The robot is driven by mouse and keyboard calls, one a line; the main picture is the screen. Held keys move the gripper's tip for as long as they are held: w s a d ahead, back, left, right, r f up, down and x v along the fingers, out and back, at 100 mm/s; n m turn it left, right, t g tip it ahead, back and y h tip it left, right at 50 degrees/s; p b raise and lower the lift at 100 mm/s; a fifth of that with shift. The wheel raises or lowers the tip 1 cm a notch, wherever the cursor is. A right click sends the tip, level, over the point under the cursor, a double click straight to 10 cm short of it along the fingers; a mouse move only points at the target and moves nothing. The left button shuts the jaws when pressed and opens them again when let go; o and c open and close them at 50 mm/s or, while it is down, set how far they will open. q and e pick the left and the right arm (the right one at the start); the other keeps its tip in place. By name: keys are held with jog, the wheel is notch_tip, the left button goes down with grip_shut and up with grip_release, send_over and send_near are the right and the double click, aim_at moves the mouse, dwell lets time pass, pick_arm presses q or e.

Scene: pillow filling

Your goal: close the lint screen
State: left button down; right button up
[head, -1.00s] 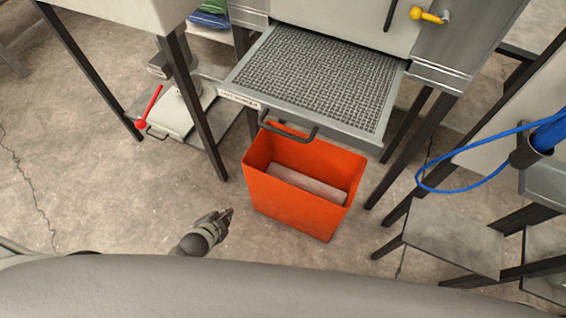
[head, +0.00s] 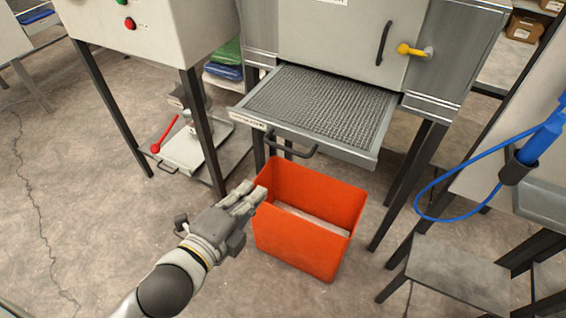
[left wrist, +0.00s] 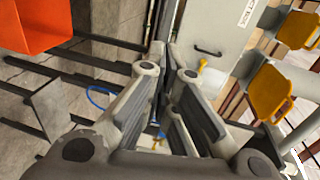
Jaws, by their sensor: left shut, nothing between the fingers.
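The lint screen (head: 318,106) is a grey mesh drawer pulled out from the machine's front, with a dark bar handle (head: 290,147) on its front edge. My left gripper (head: 254,193) is shut and empty. In the head view it shows left of and below the handle, over the left rim of the orange bin, apart from the handle. The left wrist view shows its fingers (left wrist: 168,75) close together. My right gripper is not in view.
The orange bin (head: 300,245) stands below the screen and also shows in the left wrist view (left wrist: 38,22). Dark table legs stand on both sides. A blue hose (head: 440,195) hangs at right. A red-handled plate device (head: 190,145) sits at left. The floor at left is clear.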

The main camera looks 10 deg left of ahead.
aim_at(288, 151)
pick_arm(q)
jog(key=p+x, duration=0.1)
jog(key=x, duration=1.1)
jog(key=shift+w, duration=0.3)
jog(key=shift+w+d+f+p, duration=0.25)
jog(key=shift+w+p, duration=0.1)
jog(key=shift+w, duration=0.25)
